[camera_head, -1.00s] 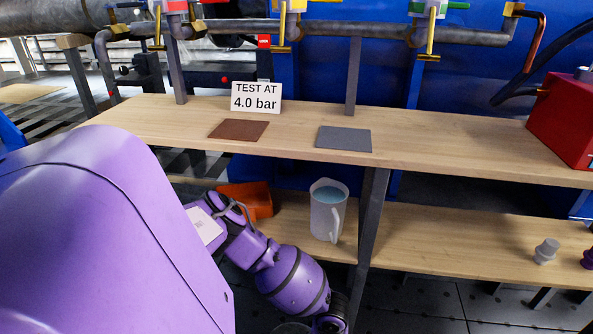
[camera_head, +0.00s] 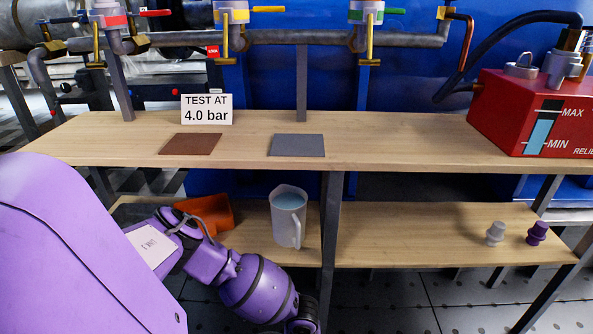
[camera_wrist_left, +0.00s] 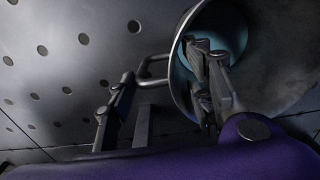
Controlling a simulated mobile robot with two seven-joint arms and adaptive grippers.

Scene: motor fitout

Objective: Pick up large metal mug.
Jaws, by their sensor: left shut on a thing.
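The large metal mug (camera_wrist_left: 270,75) shows in the left wrist view, grey, with its open end towards the camera and a bluish inside. Its loop handle (camera_wrist_left: 152,68) sticks out to the left. My left gripper (camera_wrist_left: 160,60) is shut on the mug: one finger reaches into the opening, the other lies outside by the handle. Exactly how the fingers touch it is too dark to tell. In the head view my purple left arm runs down past the bottom edge, and neither the gripper nor the mug is visible there. My right gripper is not in view.
The lower shelf (camera_head: 410,236) holds an orange container (camera_head: 212,212), a pale jug with blue inside (camera_head: 289,213) and two small plugs (camera_head: 495,233). The upper tabletop (camera_head: 390,145) bears two flat plates, a sign (camera_head: 207,109) and a red tank (camera_head: 500,115). A dark post (camera_head: 332,225) stands mid-shelf.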

